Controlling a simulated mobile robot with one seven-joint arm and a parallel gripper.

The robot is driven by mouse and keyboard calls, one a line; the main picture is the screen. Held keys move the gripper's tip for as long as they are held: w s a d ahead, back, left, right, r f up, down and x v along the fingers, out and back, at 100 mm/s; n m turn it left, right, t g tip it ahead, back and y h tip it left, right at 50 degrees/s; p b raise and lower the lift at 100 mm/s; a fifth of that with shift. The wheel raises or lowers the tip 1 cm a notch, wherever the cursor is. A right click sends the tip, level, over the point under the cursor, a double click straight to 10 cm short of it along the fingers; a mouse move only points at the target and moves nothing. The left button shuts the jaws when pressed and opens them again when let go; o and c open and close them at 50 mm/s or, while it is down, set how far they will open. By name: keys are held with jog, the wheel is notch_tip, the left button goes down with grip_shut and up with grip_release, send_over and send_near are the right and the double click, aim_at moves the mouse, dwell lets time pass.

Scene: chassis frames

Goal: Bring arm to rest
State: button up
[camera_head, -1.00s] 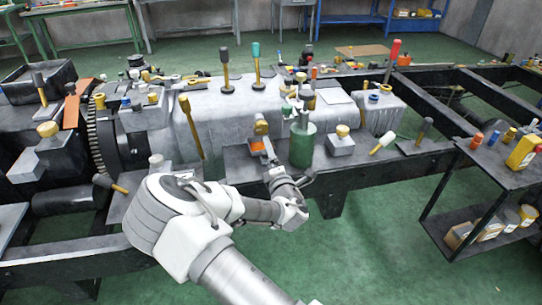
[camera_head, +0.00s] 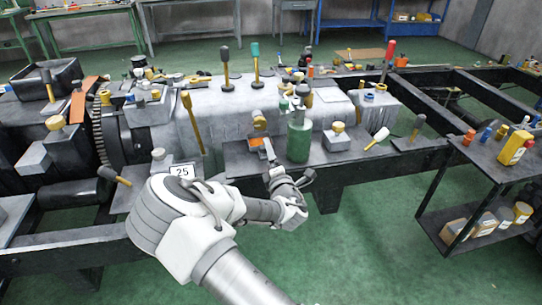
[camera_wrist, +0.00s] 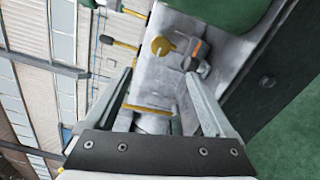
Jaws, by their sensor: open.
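My white and grey arm reaches from the bottom of the head view over the front edge of the chassis. My gripper (camera_head: 268,157) is at the front ledge, just left of a green cylinder (camera_head: 299,139). In the wrist view my gripper (camera_wrist: 160,82) shows two spread fingers with a gap between them. It is open and no object is clearly held. An orange-and-grey item (camera_head: 257,143) lies on the ledge close beyond the fingertips. A green object (camera_wrist: 215,10) fills the top edge of the wrist view.
The chassis (camera_head: 228,120) carries several upright tools and small blocks. A dark cart (camera_head: 490,160) with bottles and boxes stands at the right. Green floor (camera_head: 370,235) is open in front.

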dwell(0.4)
jog(key=s+d+r+m+g+h, duration=0.2)
jog(key=s+d+m+g+h, duration=0.1)
jog(key=d+m, duration=0.45)
jog(key=s+d+r+m+g+h, duration=0.2)
jog(key=d+m+g+h, duration=0.1)
jog(key=d+m, duration=0.4)
jog(key=s+d+r+m+g+y, duration=0.1)
jog(key=s+r+m+g, duration=0.3)
jog(key=s, duration=0.7)
jog(key=s+r+m, duration=0.2)
jog(key=s+r, duration=0.4)
jog(key=s, duration=0.4)
jog(key=s+d+r+m+g+y, duration=0.1)
jog(key=s+r+m+g, duration=0.3)
jog(key=s, duration=0.7)
notch_tip(320, 180, up, 15)
jog(key=t+p, duration=0.2)
jog(key=p, duration=1.2)
jog(key=shift+s+n, duration=0.4)
jog(key=shift+n, duration=0.05)
